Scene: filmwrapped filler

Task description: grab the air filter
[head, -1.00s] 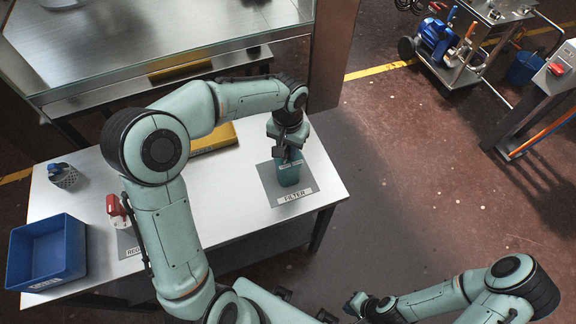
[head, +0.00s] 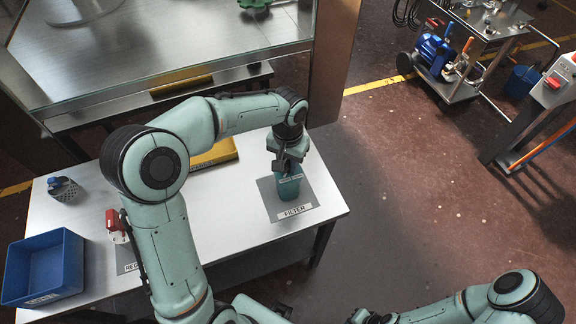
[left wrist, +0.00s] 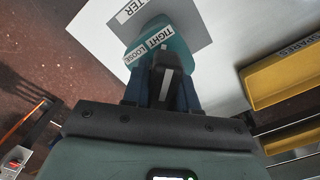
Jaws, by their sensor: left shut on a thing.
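The air filter (head: 288,189) is a teal canister standing on a grey mat (head: 308,197) marked FILTER at the right end of the steel table. My left gripper (head: 287,170) comes down on it from above and is shut on its top. In the left wrist view the filter (left wrist: 180,48) shows a TIGHT/LOOSE label, and the fingers hide part of its top. I cannot tell whether its base touches the mat. My right gripper (head: 362,315) is at the bottom edge, away from the table, too small to read.
A blue bin (head: 42,268), a red-topped part (head: 115,222) and a blue-topped mesh part (head: 62,188) are on the table's left. A yellow tray (head: 215,155) lies behind my left arm. A glass-fronted steel cabinet (head: 180,45) stands behind.

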